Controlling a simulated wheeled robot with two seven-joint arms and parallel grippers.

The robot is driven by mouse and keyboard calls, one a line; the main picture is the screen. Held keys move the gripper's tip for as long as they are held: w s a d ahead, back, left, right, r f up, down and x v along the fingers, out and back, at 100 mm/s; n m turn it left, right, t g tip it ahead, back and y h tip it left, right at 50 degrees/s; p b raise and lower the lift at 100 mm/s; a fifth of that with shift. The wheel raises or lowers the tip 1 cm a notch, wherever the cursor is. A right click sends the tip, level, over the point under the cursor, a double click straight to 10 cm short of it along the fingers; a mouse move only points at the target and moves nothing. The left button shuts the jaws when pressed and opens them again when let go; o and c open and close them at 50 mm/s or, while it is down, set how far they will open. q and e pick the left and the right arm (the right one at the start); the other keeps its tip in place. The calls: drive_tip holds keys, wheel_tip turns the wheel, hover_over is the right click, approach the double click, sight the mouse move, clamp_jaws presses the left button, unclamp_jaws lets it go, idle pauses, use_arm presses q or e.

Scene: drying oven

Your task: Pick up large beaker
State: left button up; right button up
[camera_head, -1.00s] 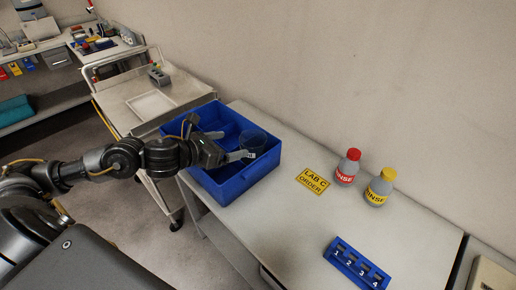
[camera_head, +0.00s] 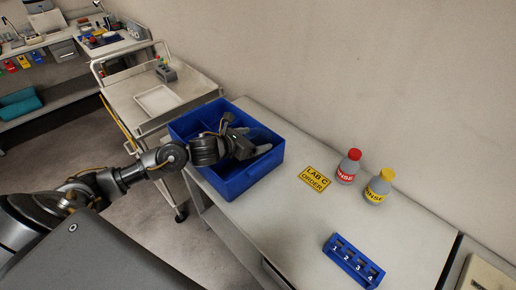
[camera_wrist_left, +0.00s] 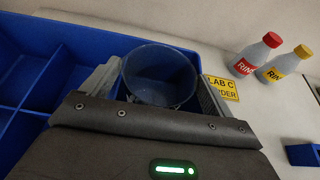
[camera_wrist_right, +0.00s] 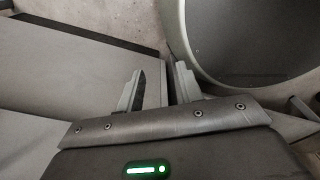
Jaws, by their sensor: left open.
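The large beaker (camera_wrist_left: 160,78) is a clear, bluish round vessel with its open rim facing up. It stands in the right part of the blue divided bin (camera_head: 232,185). In the left wrist view it is between the two spread fingers of my left gripper (camera_wrist_left: 158,85), one finger on each side; I cannot tell whether they touch it. In the head view my left gripper (camera_head: 257,140) is over the bin and mostly hides the beaker. My right gripper (camera_wrist_right: 160,88) shows in its own wrist view with its fingers apart and nothing between them.
A yellow lab order sign (camera_head: 314,178), a red-capped bottle (camera_head: 347,167), a yellow-capped bottle (camera_head: 378,187) and a blue numbered rack (camera_head: 352,262) are on the bench right of the bin. A cart (camera_head: 190,85) stands behind left. The bench between bin and rack is clear.

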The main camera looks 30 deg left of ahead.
use_arm(q)
drive_tip(key=shift+w+d+f, duration=0.1)
drive_tip(key=shift+w+d, duration=0.05)
drive_tip(key=shift+w, duration=0.1)
drive_tip(key=shift+c, duration=0.5)
drive_tip(key=c, duration=1)
drive_tip(key=shift+c, duration=0.3)
wheel_tip(320, 180, up, 18)
drive_tip(key=p, duration=0.1)
